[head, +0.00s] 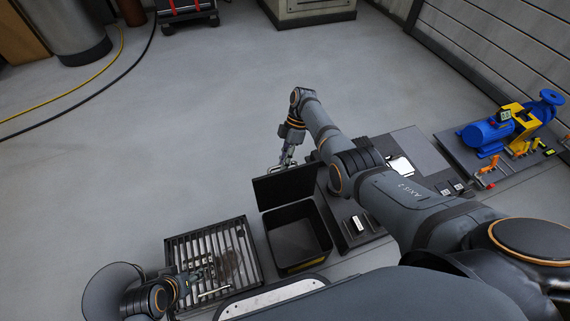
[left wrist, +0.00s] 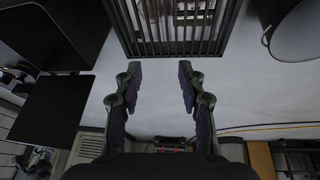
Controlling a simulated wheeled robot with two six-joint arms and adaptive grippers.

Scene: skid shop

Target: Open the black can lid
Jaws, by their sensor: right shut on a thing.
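The black can (head: 297,243) stands open, with its dark interior showing in the head view. Its black lid (head: 285,187) stands raised at the can's far edge. In the left wrist view the can (left wrist: 85,30) is at the upper left, with the lid (left wrist: 52,112) below it. My right gripper (head: 287,163) is at the lid's upper edge and is shut on the lid; its fingertips are small and partly hard to see. My left gripper (head: 207,270) is over the slatted grate, left of the can; in the left wrist view its fingers (left wrist: 160,75) are apart and empty.
The slatted grate (head: 180,246) lies left of the can. A dark panel (head: 420,152) with small fittings is to the right, partly behind my right arm. A blue pump (head: 487,134) sits farther right. A grey bin is at the lower left.

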